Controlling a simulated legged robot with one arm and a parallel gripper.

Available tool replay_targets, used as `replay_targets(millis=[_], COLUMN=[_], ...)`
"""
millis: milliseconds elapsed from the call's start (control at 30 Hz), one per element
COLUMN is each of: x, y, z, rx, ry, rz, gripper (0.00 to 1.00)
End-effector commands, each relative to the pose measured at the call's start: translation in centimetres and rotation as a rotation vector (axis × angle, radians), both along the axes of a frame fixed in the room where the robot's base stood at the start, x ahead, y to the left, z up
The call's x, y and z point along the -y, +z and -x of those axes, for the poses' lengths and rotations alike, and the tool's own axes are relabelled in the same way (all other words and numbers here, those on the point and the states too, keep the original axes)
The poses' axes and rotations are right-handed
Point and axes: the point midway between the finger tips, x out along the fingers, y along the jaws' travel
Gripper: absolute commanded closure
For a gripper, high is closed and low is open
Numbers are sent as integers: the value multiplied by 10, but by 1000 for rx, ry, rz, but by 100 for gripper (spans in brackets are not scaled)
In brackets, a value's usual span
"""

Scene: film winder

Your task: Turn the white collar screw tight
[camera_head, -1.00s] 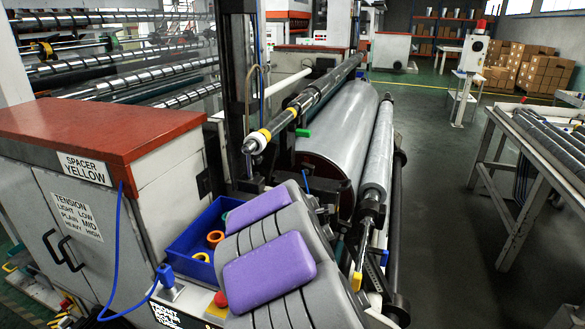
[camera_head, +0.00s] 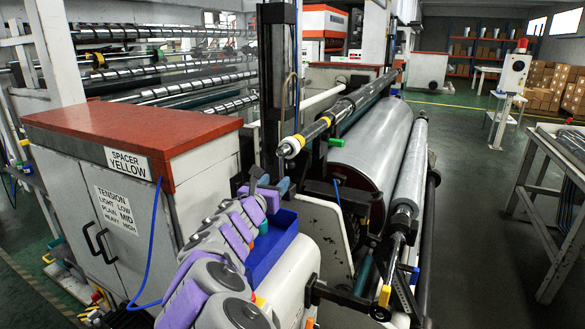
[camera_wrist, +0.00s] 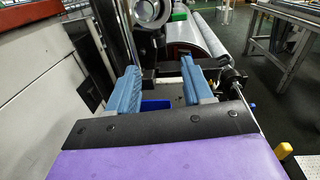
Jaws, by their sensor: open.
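The white collar (camera_head: 289,147) sits at the near end of the raised shaft, beside a yellow ring (camera_head: 299,139). Its screw is too small to make out. In the wrist view the round, pale shaft end (camera_wrist: 151,10) is at the top edge, partly cut off. My gripper (camera_head: 270,182) is below and slightly left of the collar in the head view, apart from it. In the wrist view my gripper (camera_wrist: 160,64) shows two blue fingers spread wide with nothing between them, and the shaft end lies beyond them.
A blue bin (camera_head: 272,252) is beside my arm, its contents hidden. The red-topped cabinet (camera_head: 130,125) stands left. A black upright post (camera_head: 277,85) rises behind my gripper. The large film roll (camera_head: 372,150) and a thinner roll (camera_head: 411,170) lie right of the shaft.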

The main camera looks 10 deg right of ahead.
Motion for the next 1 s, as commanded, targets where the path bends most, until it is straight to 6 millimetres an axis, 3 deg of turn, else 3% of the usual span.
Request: replay_targets(millis=[200, 600, 1000], x=[18, 51, 62], y=[-3, -3, 0], z=[-37, -90, -113], rx=[0, 0, 1], ry=[-3, -1, 0], rz=[-2, -4, 1], gripper=[49, 49, 49])
